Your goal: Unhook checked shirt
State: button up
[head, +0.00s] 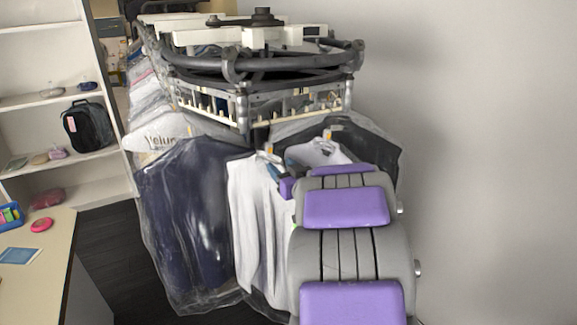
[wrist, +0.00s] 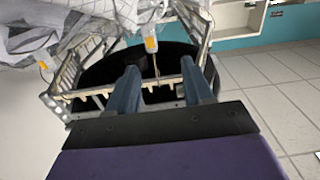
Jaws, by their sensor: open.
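A pale grey-white garment with thin crossing dark lines, which looks like the checked shirt (wrist: 45,22), fills the upper left of the wrist view. In the head view a pale shirt (head: 258,215) hangs at the front of the rail, partly behind my arm; its pattern is not clear there. My gripper (wrist: 160,70) is open, its two blue-grey fingers apart and pointing at the rail. A thin hanger hook (wrist: 155,63) with a yellow tag (wrist: 151,45) shows between and beyond the fingertips. I cannot tell whether the fingers touch it.
The curved garment rail (head: 290,62) has a pegged rack (head: 205,102) below it. A dark bagged garment (head: 185,215) hangs left of the pale shirt, another (head: 375,143) to the right. Shelves (head: 60,100) and a desk (head: 45,245) stand left. The wall at right is bare.

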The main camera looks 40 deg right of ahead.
aim_at(269, 151)
jog(key=w+d, duration=0.4)
jog(key=shift+w+d+f+b, duration=0.2)
jog(key=shift+w+f+b, duration=0.1)
jog(key=shift+f+b, duration=0.1)
jog(key=shift+w+d, duration=0.2)
jog(key=shift+w, duration=0.15)
jog(key=w+a, duration=0.3)
jog(key=shift+r, duration=0.4)
jog(key=shift+w+d, duration=0.1)
jog(key=shift+w, duration=0.2)
jog(key=w+d, duration=0.1)
jog(key=d, duration=0.1)
jog(key=w+d+f, duration=0.1)
jog(key=w+d, duration=0.1)
jog(key=shift+w+p, duration=0.15)
jog(key=shift+p, duration=0.2)
jog(key=shift+a+r, duration=0.25)
jog(key=shift+a, duration=0.45)
jog(key=shift+a+r, duration=0.2)
jog(key=shift+a, duration=0.6)
jog(key=shift+c, duration=1.3)
jog(key=shift+d+f, duration=0.2)
jog(key=shift+d, duration=0.95)
jog(key=c, duration=0.5)
jog(key=shift+f, duration=0.1)
grip_shut()
jog(key=shift+a, duration=0.55)
